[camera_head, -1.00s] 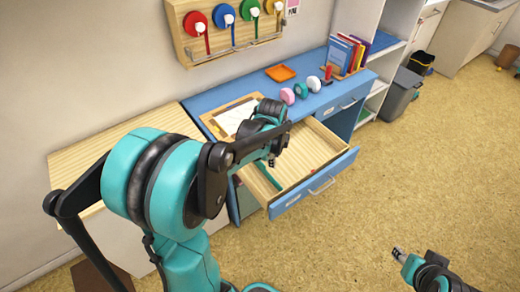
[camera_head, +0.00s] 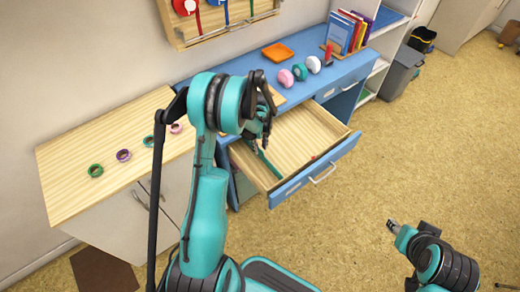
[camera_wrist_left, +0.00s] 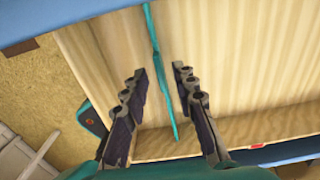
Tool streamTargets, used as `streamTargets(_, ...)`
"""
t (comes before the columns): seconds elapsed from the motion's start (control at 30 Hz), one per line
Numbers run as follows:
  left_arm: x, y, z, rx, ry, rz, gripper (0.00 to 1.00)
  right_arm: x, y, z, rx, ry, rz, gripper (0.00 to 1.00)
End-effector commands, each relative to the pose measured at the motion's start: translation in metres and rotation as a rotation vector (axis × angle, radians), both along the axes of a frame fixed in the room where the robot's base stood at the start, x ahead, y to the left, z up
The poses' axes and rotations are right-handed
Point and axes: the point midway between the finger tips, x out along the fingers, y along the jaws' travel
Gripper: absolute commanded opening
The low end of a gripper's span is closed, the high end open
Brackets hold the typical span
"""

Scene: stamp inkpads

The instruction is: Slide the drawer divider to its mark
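The divider, a thin teal strip (camera_head: 269,166), stands in the open wooden drawer (camera_head: 304,132), left of its middle in the head view. In the left wrist view the divider (camera_wrist_left: 155,50) runs down between the spread fingers of my left gripper (camera_wrist_left: 160,72), with a gap on each side. In the head view my left gripper (camera_head: 259,143) is over the drawer's left part, partly hidden by its own wrist. A small red mark (camera_wrist_left: 257,146) is on the drawer's edge, also in the head view (camera_head: 313,157). My right gripper (camera_head: 392,226) is away from the desk, too small to read.
The blue desk (camera_head: 243,65) carries an orange tray (camera_head: 277,52), several stamps and a book rack. A wooden cabinet (camera_head: 75,160) at the left holds several tape rings. The drawer's blue front (camera_head: 290,189) has a handle (camera_head: 322,174). The drawer floor right of the divider is clear.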

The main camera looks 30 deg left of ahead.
Motion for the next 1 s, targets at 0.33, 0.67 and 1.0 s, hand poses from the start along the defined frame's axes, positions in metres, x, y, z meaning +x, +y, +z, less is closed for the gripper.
streamTargets(0.33, 0.0, 0.0, -0.009, 0.0, 0.0, 0.001, 0.28, 0.0, 0.0, -0.003, 0.0, 0.0, 0.0, 0.4)
streamTargets(0.67, 0.0, 0.0, -0.009, 0.0, 0.0, 0.001, 0.0, 0.0, 0.0, -0.003, 0.0, 0.0, 0.0, 0.4)
streamTargets(1.0, 0.052, -0.022, -0.01, 0.0, -0.001, -0.005, 0.0, 0.0, 0.0, -0.005, 0.0, 0.0, 0.0, 0.4)
